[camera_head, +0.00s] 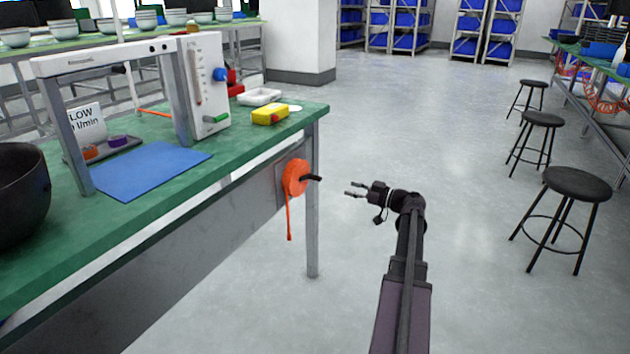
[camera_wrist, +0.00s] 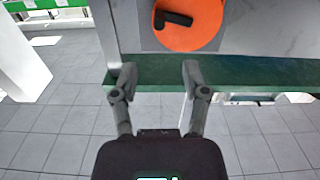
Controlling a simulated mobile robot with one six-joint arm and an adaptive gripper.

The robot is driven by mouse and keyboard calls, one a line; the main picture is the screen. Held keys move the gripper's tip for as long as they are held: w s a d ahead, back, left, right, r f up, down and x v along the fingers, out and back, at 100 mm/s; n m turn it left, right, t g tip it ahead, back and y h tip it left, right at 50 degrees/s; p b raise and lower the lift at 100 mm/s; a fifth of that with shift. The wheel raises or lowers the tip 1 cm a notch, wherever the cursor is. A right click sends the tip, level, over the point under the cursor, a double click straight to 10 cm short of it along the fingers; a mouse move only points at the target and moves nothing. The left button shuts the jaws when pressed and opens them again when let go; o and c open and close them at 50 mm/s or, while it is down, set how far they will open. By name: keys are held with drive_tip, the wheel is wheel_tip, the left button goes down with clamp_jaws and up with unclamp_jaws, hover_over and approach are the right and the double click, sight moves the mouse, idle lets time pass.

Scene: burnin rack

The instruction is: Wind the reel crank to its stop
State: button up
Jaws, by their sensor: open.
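The orange reel (camera_head: 294,178) is mounted on the side of the green-topped bench near its right-hand leg. Its black crank handle (camera_head: 312,178) sticks out to the right, and an orange strap hangs below the reel. My gripper (camera_head: 355,189) is open and empty, to the right of the crank and apart from it. In the wrist view, the orange reel (camera_wrist: 190,22) is at the top, cut off by the frame edge, with the black crank (camera_wrist: 175,19) across its face. The open fingers of my gripper (camera_wrist: 155,78) lie below the reel in that picture.
The green bench (camera_head: 240,155) carries a blue mat (camera_head: 150,170), a white gauge panel (camera_head: 208,85), a yellow box (camera_head: 270,115) and a dark bowl (camera_head: 20,195). Black stools (camera_head: 575,185) stand at the right. The floor between bench and stools is clear.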

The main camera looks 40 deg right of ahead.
sight(316, 178)
drive_tip(key=x, duration=1.3)
clamp_jaws()
drive_tip(key=shift+a, duration=0.5)
drive_tip(key=shift+d+f, duration=0.15)
drive_tip(key=shift+d, duration=0.2)
